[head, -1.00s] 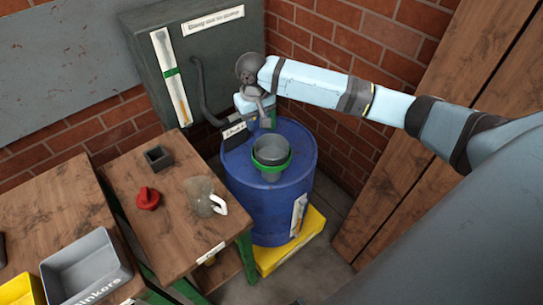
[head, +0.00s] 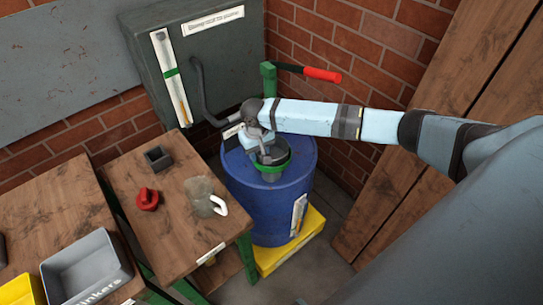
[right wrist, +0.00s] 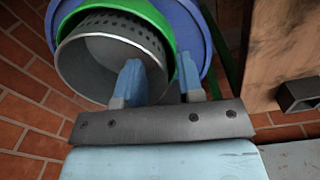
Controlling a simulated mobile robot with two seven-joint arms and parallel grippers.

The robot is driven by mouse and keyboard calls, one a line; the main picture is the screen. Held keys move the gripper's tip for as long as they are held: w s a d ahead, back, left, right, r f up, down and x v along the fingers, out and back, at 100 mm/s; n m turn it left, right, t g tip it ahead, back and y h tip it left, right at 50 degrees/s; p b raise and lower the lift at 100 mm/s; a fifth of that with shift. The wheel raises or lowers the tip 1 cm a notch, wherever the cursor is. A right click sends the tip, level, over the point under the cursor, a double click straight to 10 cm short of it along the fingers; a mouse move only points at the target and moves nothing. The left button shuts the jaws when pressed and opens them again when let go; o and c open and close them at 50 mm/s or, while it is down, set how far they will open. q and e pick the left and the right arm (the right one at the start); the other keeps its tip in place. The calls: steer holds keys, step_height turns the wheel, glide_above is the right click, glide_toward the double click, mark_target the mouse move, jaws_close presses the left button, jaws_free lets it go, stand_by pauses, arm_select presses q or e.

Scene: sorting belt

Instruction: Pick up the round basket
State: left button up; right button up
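The round basket (head: 283,158) is a grey metal cup with a perforated inner wall. It sits in a green ring (head: 275,171) on top of the blue drum (head: 262,205). My right gripper (head: 268,154) is at the basket, and its wrist hides part of it in the head view. In the right wrist view the basket (right wrist: 85,68) fills the upper left. The right gripper (right wrist: 158,80) is open there, one finger over the basket's mouth and the other outside its rim. Contact cannot be told. My left gripper is not in view.
A green post with a red-handled lever (head: 322,74) stands behind the drum. A grey cabinet (head: 215,60) with a bent pipe is behind left. The wooden table (head: 165,235) holds a glass mug (head: 200,195), a red knob (head: 147,199) and a small dark box (head: 158,157).

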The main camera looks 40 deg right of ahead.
jaws_close()
steer(key=shift+r, duration=0.1)
stand_by(0.3)
